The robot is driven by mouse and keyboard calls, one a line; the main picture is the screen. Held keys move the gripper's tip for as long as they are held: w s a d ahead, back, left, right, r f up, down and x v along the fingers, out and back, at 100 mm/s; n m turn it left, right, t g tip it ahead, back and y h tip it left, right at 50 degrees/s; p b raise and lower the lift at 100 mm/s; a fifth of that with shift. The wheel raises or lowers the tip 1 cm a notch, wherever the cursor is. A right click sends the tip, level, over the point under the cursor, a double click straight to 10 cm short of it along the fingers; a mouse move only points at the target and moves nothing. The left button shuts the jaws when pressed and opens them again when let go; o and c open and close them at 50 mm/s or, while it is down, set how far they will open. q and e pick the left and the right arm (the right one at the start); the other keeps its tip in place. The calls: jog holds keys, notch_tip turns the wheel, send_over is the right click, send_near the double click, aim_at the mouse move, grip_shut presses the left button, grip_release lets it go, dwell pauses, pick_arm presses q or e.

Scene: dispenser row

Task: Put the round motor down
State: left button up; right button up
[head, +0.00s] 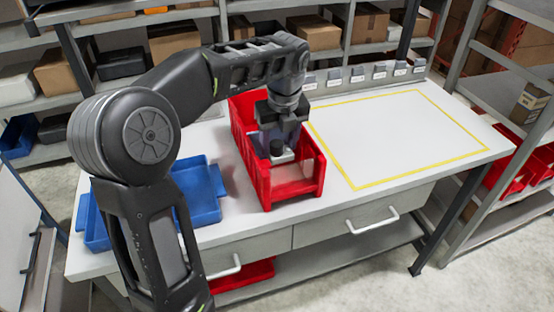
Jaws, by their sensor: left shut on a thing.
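My left gripper (279,142) reaches down into the red bin (262,180) on the white workbench. It is shut on the round motor (278,149), a small dark and light grey piece partly covered by the fingers. The motor is inside the bin's outline as seen from above. I cannot tell whether it touches the bin floor. My right gripper is not in view.
A blue tray (205,205) lies left of the red bin, partly behind my arm. A yellow outlined area (400,135) on the right of the bench is empty. Small labelled dispensers (357,75) line the bench's back edge. Shelves with boxes stand behind.

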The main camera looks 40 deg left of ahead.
aim_at(279, 161)
pick_arm(q)
jog(key=shift+f, duration=1.25)
jog(key=shift+f, duration=0.1)
jog(key=shift+f, duration=1.75)
jog(key=shift+f, duration=0.15)
jog(key=o, duration=1.6)
jog(key=r, duration=0.4)
jog(key=d+r, duration=0.1)
jog(key=r, duration=0.3)
jog(key=s+r, duration=0.1)
jog(key=r, duration=0.3)
jog(key=shift+d+r, duration=0.1)
jog(key=shift+d, duration=0.2)
